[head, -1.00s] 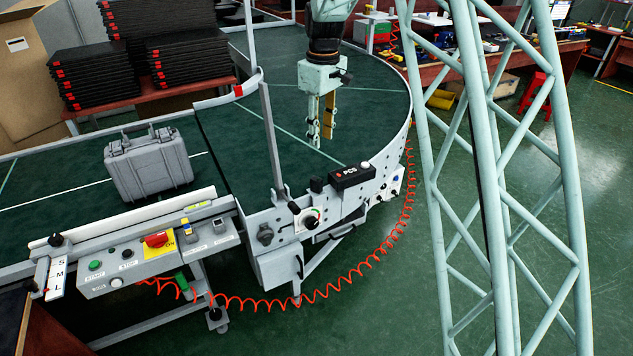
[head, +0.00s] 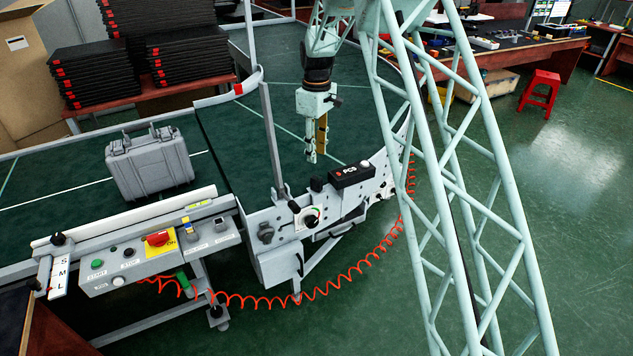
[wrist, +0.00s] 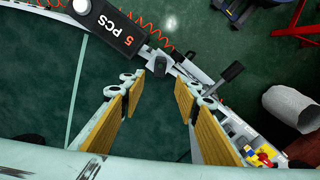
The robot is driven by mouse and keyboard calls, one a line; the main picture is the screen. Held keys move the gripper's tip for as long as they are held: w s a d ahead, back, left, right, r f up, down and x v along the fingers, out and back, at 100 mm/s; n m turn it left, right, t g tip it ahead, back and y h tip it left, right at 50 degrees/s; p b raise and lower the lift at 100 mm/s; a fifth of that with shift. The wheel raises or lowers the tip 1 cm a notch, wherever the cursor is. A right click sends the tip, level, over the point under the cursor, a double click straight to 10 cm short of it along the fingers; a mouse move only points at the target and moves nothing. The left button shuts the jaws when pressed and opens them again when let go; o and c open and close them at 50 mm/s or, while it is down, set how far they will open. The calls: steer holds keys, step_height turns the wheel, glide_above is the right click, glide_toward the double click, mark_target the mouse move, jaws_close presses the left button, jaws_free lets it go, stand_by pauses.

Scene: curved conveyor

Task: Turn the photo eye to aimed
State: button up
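A small black block (head: 317,184) sits on the conveyor's outer side rail, left of the black PCS counter box (head: 352,175). It looks like the photo eye, but I cannot be sure. In the wrist view a dark block (wrist: 160,66), probably the same one, lies just beyond the fingertips beside the 5 PCS box (wrist: 113,28). Its aim cannot be read. My gripper (head: 315,155) points down over the green curved belt, inboard of the rail. In the wrist view its yellow-padded fingers (wrist: 158,92) are apart with nothing between them.
A dial (head: 309,217) and a grey upright post (head: 270,140) are on the rail near the block. A grey case (head: 150,165) rests on the left belt. A control panel (head: 160,250) and a coiled red cable (head: 330,291) are in front. The belt around my gripper is clear.

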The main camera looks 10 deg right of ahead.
mark_target(316, 178)
steer(key=shift+f, duration=0.2)
steer(key=shift+f+b, duration=1.05)
steer(key=shift+f, duration=5.65)
steer(key=c, duration=0.9)
